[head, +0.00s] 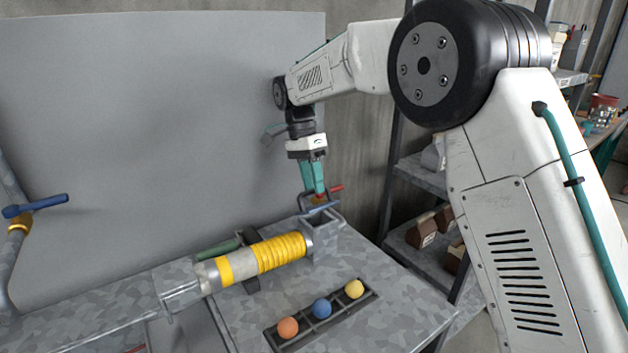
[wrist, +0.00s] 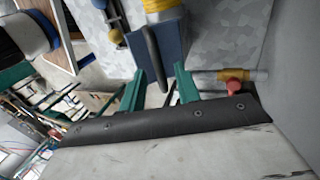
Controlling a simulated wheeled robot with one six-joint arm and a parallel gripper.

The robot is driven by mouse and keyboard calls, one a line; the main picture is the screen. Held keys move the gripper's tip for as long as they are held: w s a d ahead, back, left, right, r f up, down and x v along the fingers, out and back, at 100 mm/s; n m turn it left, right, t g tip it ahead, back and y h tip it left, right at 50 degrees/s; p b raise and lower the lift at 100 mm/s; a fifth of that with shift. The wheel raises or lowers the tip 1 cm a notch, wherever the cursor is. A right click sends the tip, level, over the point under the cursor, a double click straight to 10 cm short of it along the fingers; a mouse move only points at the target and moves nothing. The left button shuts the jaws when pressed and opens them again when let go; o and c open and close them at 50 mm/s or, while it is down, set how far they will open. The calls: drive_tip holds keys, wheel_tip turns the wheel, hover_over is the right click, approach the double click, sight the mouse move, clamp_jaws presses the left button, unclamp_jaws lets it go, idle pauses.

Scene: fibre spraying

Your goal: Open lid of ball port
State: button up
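The ball port is a grey metal box (head: 325,243) at the right end of the yellow-ringed tube in the head view. In the wrist view its bluish top, apparently the lid (wrist: 172,48), carries a dark bar handle (wrist: 152,58). My gripper (head: 317,194) points down just above the port. In the wrist view its two teal fingers (wrist: 160,82) are apart, and the near end of the handle lies between them in the picture. I cannot tell whether they touch it. The lid's exact angle is partly hidden by the fingers in the head view.
The yellow-ringed tube (head: 277,253) runs left from the port. A black rack (head: 335,325) in front holds orange, blue and yellow balls. A red valve handle (wrist: 235,88) sits close beside the gripper. A large grey panel (head: 150,130) stands behind; shelves are at right.

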drive_tip(key=shift+r, duration=0.1)
drive_tip(key=v, duration=0.7)
drive_tip(key=shift+r, duration=0.3)
drive_tip(key=shift+w+a, duration=0.1)
drive_tip(key=shift+w, duration=0.05)
